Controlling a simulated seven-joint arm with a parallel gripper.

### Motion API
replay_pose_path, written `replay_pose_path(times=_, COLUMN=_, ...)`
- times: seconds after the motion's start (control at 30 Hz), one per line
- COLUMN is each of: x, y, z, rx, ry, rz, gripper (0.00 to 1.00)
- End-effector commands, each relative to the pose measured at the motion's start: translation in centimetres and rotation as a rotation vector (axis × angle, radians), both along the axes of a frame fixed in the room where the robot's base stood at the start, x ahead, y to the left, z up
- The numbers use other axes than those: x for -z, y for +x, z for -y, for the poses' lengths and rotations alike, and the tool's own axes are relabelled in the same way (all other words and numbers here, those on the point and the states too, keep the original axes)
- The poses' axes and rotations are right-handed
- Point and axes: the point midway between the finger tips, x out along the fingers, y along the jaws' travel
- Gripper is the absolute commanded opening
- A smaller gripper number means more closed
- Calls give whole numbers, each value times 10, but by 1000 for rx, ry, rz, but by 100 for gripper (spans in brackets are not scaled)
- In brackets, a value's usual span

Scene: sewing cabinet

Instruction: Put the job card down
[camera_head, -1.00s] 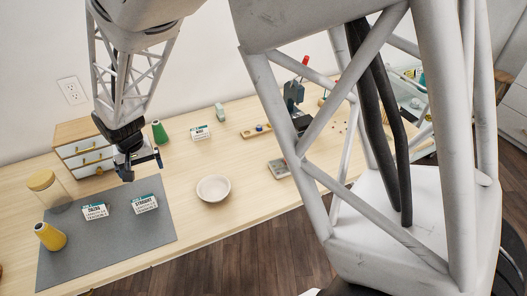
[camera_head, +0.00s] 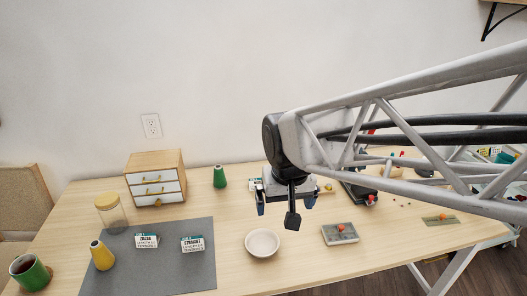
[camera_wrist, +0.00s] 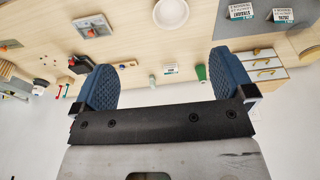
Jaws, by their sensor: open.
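Two white job cards with green top bands lie on the grey mat (camera_head: 190,262). The left one (camera_head: 147,241) seems to read ZIGZAG, the right one (camera_head: 192,244) STRAIGHT. Both also show, upside down, in the wrist view: ZIGZAG (camera_wrist: 283,15) and STRAIGHT (camera_wrist: 240,11). A third card (camera_wrist: 171,69) stands near the back of the table and is mostly hidden behind my gripper in the head view. My gripper (camera_head: 285,206) is open and empty above the table, right of the mat.
A white bowl (camera_head: 262,243) stands right of the mat. A small drawer cabinet (camera_head: 156,177) and a green cone spool (camera_head: 220,177) stand at the back. A corked jar (camera_head: 111,216), a yellow cone spool (camera_head: 102,257) and a green mug (camera_head: 29,272) are at left. A grey device (camera_head: 340,233) lies right.

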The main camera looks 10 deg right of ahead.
Motion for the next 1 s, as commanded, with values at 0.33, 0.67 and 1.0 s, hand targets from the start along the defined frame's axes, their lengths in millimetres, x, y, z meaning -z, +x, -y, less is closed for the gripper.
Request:
replay_pose_path(times=0.33, x=-15, y=-79, z=38, rx=7, ry=-13, rz=40, gripper=100)
replay_pose_path(times=0.67, x=-15, y=-101, z=46, rx=6, ry=-18, rz=49, gripper=100)
replay_pose_path(times=1.0, x=-16, y=-100, z=46, rx=6, ry=-18, rz=49, gripper=100)
